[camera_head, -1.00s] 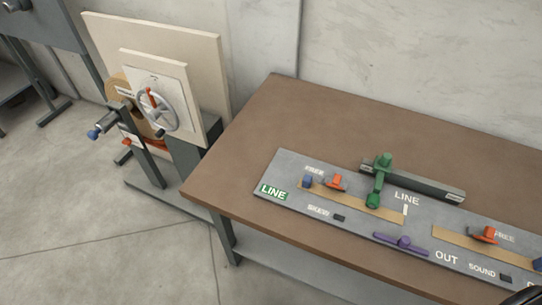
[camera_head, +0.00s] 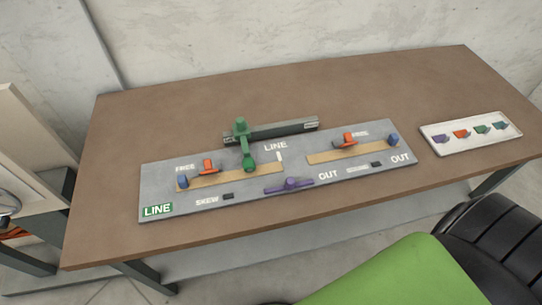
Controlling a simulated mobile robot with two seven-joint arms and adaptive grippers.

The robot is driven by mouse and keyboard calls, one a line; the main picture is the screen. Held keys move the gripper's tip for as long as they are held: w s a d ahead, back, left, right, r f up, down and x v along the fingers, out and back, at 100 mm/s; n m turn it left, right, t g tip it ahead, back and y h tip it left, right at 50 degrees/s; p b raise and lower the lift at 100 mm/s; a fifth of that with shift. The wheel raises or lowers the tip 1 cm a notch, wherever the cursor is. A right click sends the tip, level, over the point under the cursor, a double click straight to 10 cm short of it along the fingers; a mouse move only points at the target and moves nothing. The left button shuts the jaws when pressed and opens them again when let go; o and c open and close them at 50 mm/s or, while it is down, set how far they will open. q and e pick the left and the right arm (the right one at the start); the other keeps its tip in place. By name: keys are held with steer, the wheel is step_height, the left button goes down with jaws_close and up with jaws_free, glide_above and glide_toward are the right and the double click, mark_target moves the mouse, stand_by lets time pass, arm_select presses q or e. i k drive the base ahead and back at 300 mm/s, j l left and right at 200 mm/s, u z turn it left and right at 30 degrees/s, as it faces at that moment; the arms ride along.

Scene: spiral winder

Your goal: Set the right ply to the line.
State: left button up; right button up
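On the grey panel (camera_head: 215,208), the right ply, a tan strip (camera_head: 330,154), runs from right of the LINE label to a blue knob (camera_head: 393,140). An orange clamp (camera_head: 348,140) sits on its upper edge near FREE. Its left end is apart from the white line mark (camera_head: 279,156). The left tan strip (camera_head: 215,180) reaches close to that mark, with its own blue knob (camera_head: 183,181) and orange clamp (camera_head: 207,168). A green lever (camera_head: 248,155) on a dark rail (camera_head: 285,130) crosses over the left strip. Neither gripper is in view.
A purple handle (camera_head: 289,185) lies at the panel's front middle. A white tray (camera_head: 470,146) with several small coloured pieces is on the brown table (camera_head: 390,85) at right.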

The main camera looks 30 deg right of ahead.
mark_target(392, 141)
steer(key=z, duration=1.6)
steer(key=i+l, duration=0.1)
steer(key=l, duration=0.95)
steer(key=i+l, duration=0.15)
steer(key=l, duration=0.4)
